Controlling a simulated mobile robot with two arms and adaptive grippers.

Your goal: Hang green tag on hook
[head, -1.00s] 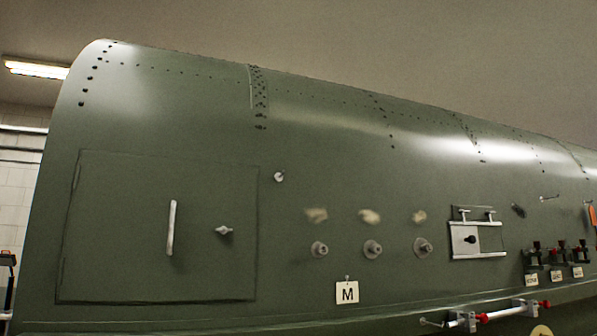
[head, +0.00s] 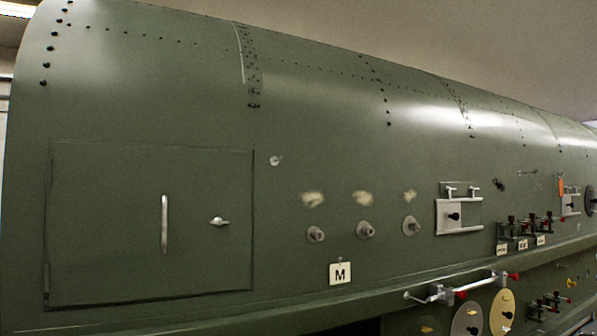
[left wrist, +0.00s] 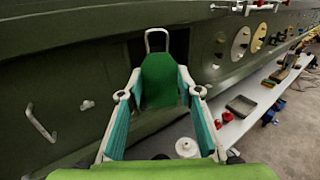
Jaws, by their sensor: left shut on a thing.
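In the left wrist view the green tag (left wrist: 159,68), with a pale wire loop (left wrist: 157,37) at its far end, stands between the fingertips of my left gripper (left wrist: 160,86). The gripper is shut on it, with teal pads on either side. The tag is in front of the green fuselage side, and I cannot tell its distance from it. In the head view neither gripper shows. A small pale peg (head: 276,160) sticks out right of the large panel; I cannot tell whether it is the hook. A thin fitting (head: 527,173) is farther right.
The fuselage carries a panel with a handle (head: 164,224), knobs (head: 315,234), an M label (head: 340,273) and a white rail (head: 460,288) below. An orange tag (head: 561,187) is at far right. In the left wrist view a bench holds a dark tray (left wrist: 241,105) and red parts.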

